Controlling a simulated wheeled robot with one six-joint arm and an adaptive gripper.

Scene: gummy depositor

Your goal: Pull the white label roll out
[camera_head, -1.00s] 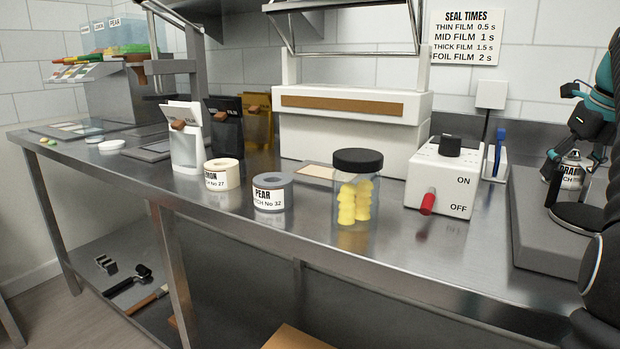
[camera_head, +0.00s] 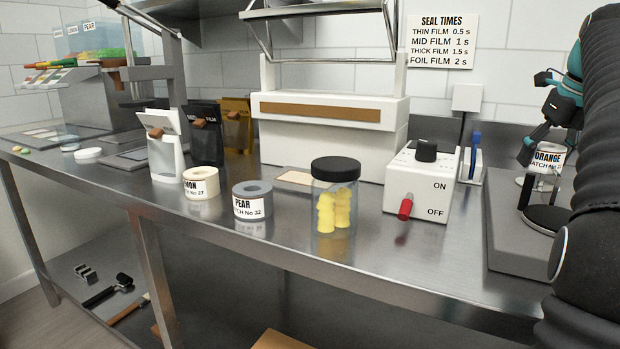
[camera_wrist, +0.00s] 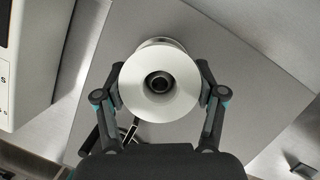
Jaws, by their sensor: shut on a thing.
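The white label roll (camera_head: 548,157) is printed ORANGE on its side and shows at the right edge of the head view. In the wrist view the roll (camera_wrist: 184,96) faces me end-on, with a dark hole in its middle. My gripper (camera_wrist: 160,72) is shut on it, one finger on each side. The roll appears raised above a black round plate (camera_head: 546,219) on a grey base (camera_head: 510,258). A thin upright metal part stands below the roll. My arm hides part of the area to the right.
A white switch box (camera_head: 414,187) with a red lever, a jar with a black lid (camera_head: 336,168), a grey PEAR roll (camera_head: 252,190) and a cream LEMON roll (camera_head: 202,181) stand on the steel bench. The bench front before the box is clear.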

